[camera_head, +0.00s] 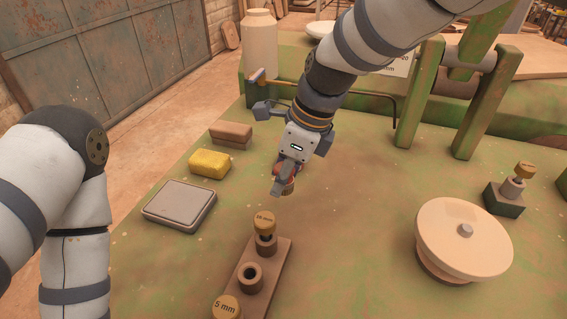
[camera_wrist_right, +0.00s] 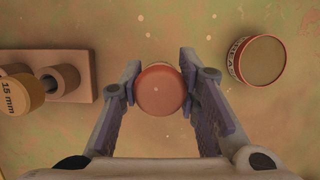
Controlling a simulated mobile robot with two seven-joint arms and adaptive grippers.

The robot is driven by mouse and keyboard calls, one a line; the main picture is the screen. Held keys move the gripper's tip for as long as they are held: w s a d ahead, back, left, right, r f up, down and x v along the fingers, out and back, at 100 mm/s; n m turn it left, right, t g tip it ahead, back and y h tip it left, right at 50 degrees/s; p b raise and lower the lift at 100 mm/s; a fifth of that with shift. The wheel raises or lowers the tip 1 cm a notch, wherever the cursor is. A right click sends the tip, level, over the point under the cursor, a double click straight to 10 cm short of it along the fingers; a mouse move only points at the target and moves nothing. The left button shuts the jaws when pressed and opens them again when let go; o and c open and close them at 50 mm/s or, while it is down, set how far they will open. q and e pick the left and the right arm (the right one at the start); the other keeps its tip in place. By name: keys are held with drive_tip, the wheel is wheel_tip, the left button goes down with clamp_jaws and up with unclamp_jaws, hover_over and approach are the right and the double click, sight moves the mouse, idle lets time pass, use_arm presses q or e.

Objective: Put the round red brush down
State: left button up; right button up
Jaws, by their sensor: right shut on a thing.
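My right gripper (camera_head: 283,180) is pointing down over the green bench top. It is shut on the round red brush (camera_head: 289,186), of which only a small part shows beside the fingers. In the right wrist view the brush's round red top (camera_wrist_right: 160,90) sits between the two fingers of the right gripper (camera_wrist_right: 160,95). I cannot tell whether the brush's underside touches the bench. My left arm comes in at the left, but its gripper is outside the view.
A peg block (camera_head: 245,287) with gauge plugs stands in front. A grey pad (camera_head: 180,205), yellow sponge (camera_head: 209,164) and brown block (camera_head: 231,133) lie left. A round tin (camera_wrist_right: 257,61) stands beside the gripper. A cream disc (camera_head: 455,245) is right. Bare bench lies between.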

sight(283, 200)
drive_tip(key=shift+w+f, duration=0.25)
drive_tip(key=shift+f, duration=0.05)
drive_tip(key=f, duration=0.3)
drive_tip(key=shift+w+f, duration=0.25)
drive_tip(key=shift+s+f, duration=0.1)
drive_tip(key=shift+f, duration=0.25)
drive_tip(key=o, duration=1.1)
drive_tip(key=shift+f, duration=0.1)
drive_tip(key=v, duration=1.3)
